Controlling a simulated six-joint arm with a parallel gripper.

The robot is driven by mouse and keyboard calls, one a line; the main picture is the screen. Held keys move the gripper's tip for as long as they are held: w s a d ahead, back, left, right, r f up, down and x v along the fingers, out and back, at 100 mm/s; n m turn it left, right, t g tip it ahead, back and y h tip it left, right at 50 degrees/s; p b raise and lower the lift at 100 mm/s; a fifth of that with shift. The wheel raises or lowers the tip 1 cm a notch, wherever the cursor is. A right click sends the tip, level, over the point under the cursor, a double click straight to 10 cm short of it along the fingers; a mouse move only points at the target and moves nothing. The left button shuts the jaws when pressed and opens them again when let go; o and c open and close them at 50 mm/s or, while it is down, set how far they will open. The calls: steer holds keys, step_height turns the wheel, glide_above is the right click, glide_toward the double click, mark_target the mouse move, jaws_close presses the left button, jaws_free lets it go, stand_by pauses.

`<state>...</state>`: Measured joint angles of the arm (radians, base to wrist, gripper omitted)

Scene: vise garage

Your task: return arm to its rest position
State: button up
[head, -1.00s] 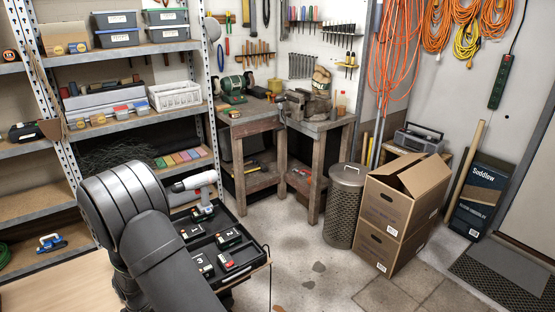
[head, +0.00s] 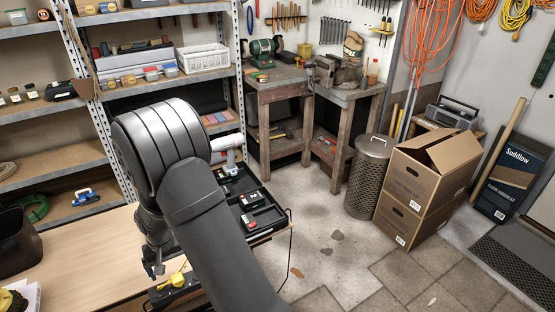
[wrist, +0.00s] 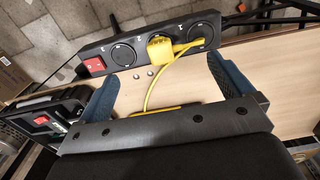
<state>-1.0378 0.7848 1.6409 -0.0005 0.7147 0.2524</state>
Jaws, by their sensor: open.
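My gripper (head: 154,268) hangs low over the wooden bench, beside my dark arm in the head view. In the wrist view its two blue-grey fingers (wrist: 160,72) are spread wide with nothing held between them. A dark power strip (wrist: 124,54) lies beyond the fingertips, with a red switch and round sockets. A yellow plug (wrist: 159,49) sits in one socket, and its yellow cable (wrist: 152,86) curves back between the fingers. The yellow plug (head: 176,279) also shows just right of the gripper in the head view. My arm hides part of the bench.
A black tray (head: 282,218) with power-tool batteries stands right of my arm. Shelving (head: 60,172) rises behind the bench (head: 85,250). Cardboard boxes (head: 420,205) and a metal bin (head: 366,190) stand farther right. A black container (head: 18,245) is on the bench at left.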

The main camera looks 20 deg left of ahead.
steer(key=w+d+r+g+y, duration=0.1)
steer(key=w+d+r, duration=0.45)
steer(key=r, duration=0.25)
steer(key=w+d+r, duration=0.5)
steer(key=w+r, duration=0.1)
steer(key=r, duration=0.2)
step_height(320, 180, down, 10)
steer(key=s, duration=0.1)
steer(key=shift+a+r, duration=0.2)
steer(key=shift+a, duration=0.1)
step_height(320, 180, up, 10)
steer(key=shift+w+d, duration=0.35)
steer(key=shift+d, duration=0.05)
